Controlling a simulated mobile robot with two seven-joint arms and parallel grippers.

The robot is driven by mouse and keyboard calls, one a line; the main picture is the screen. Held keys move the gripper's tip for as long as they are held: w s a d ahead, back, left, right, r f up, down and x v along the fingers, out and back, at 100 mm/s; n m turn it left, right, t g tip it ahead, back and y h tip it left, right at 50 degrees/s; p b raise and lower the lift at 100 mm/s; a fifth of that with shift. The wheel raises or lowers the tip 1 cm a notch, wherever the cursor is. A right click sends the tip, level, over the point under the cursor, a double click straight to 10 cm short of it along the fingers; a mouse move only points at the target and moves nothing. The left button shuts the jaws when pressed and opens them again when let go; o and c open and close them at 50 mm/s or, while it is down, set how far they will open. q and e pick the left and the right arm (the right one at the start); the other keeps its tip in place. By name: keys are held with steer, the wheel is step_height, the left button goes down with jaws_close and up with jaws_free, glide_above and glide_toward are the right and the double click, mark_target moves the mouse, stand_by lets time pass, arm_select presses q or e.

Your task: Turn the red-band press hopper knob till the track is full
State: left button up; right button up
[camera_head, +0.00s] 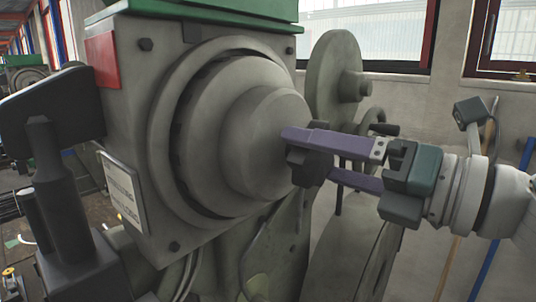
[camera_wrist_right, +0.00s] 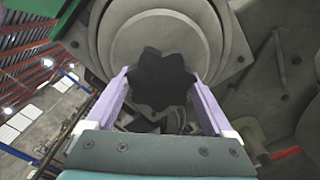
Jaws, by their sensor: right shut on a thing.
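The press with a red band (camera_head: 103,60) fills the left and middle of the head view. Its round grey stepped hopper (camera_head: 235,135) faces right, with a black lobed knob (camera_head: 310,172) at its centre. The knob also shows in the right wrist view (camera_wrist_right: 163,84), star-shaped, in front of the grey hopper rings (camera_wrist_right: 150,35). My right gripper (camera_head: 312,156) has its purple fingers on opposite sides of the knob, shut on it. One finger is partly hidden behind the knob in the head view. I cannot make out the track or its fill. My left gripper is not in view.
A dark press head part (camera_head: 50,110) stands at the left, and a label plate (camera_head: 123,192) is on the press side. A grey wheel (camera_head: 335,75) stands behind the hopper. A large disc (camera_head: 350,255) is below my right arm. Windows and wall lie behind.

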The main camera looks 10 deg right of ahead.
steer(key=o, duration=1.1)
steer(key=shift+s+d+f, duration=0.1)
steer(key=shift+s+d, duration=0.1)
steer(key=shift+s, duration=0.05)
steer(key=b+v, duration=0.5)
steer(key=v, duration=0.4)
steer(key=shift+s+d, duration=0.1)
steer(key=shift+s, duration=0.05)
